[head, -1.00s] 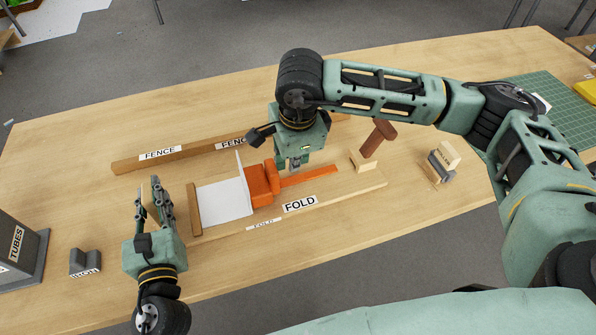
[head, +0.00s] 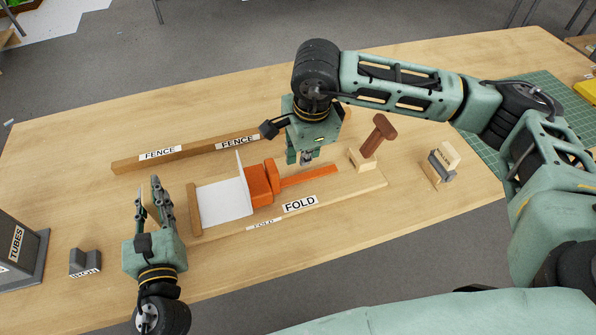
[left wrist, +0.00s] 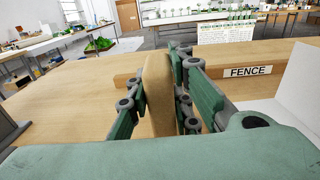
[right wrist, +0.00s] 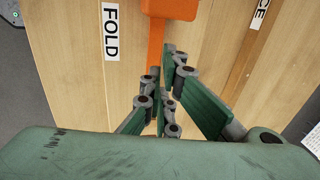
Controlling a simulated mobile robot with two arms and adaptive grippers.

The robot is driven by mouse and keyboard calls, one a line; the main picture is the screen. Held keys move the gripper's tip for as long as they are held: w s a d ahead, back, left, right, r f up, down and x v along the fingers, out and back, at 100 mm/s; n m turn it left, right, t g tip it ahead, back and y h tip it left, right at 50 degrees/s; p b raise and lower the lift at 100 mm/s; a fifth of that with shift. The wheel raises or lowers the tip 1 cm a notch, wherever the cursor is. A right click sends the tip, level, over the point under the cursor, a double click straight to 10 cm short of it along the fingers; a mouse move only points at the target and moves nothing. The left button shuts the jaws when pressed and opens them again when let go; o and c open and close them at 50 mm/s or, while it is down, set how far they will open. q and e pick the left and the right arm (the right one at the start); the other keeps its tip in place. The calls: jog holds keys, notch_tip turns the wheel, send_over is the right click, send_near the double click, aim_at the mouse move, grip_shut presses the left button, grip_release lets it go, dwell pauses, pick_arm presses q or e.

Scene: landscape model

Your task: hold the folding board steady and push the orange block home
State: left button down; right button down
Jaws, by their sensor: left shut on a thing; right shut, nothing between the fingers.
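The folding board (head: 345,197), a pale wooden base labelled FOLD, lies on the table with an upright wooden end stop (head: 194,212) at its left. The orange block (head: 259,186) stands on the board against a white card (head: 222,200), part flat and part upright. An orange strip (head: 312,175) runs right from the block. My right gripper (head: 306,157) is shut and empty above the strip, apart from the block, which also shows in the right wrist view (right wrist: 170,8).
A long wooden fence (head: 190,152) lies behind the board. A brown mallet-shaped piece (head: 375,137) in a wooden holder stands right of it. Small blocks (head: 443,160) sit further right. A grey notched block (head: 85,262) and a TUBES box (head: 18,245) are at the left.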

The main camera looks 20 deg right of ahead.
pick_arm(q)
jog(key=shift+s+f, duration=0.1)
jog(key=shift+f, duration=0.3)
pick_arm(e)
notch_tip(320, 180, up, 8)
dwell(1.0)
pick_arm(q)
jog(key=c, duration=1.5)
grip_release()
jog(key=shift+r, duration=0.25)
pick_arm(e)
jog(key=shift+f, duration=0.1)
pick_arm(q)
jog(key=shift+f, duration=0.1)
jog(key=s, duration=1.1)
jog(key=shift+s+d, duration=0.15)
jog(key=shift+s, duration=0.25)
